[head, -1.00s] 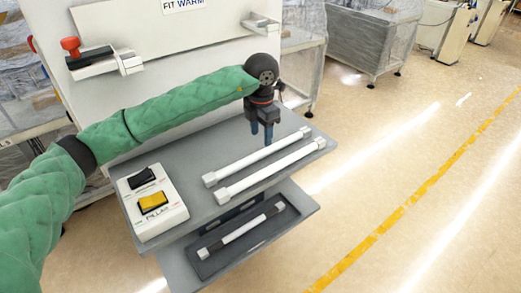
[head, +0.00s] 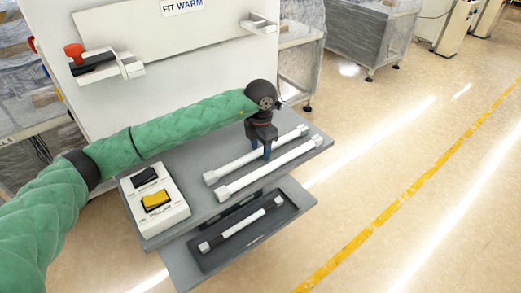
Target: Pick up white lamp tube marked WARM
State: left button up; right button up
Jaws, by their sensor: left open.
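Two white lamp tubes lie side by side on the grey shelf (head: 185,157): a rear tube (head: 232,169) and a front tube (head: 285,164). No WARM marking is readable on either tube; a "FIT WARM" label (head: 182,6) is on the panel above. A third tube (head: 240,224), white with dark ends, lies in a dark tray (head: 285,216) on the lower shelf. My right gripper is out of view.
A white switch box (head: 180,212) with a black and a yellow rocker stands at the shelf's left. A holder with a red knob (head: 75,52) and a white bracket (head: 258,23) are fixed on the panel. Open floor lies to the right.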

pick_arm(q)
jog(key=shift+f, duration=0.2)
grip_shut()
jog(key=shift+r, duration=0.1)
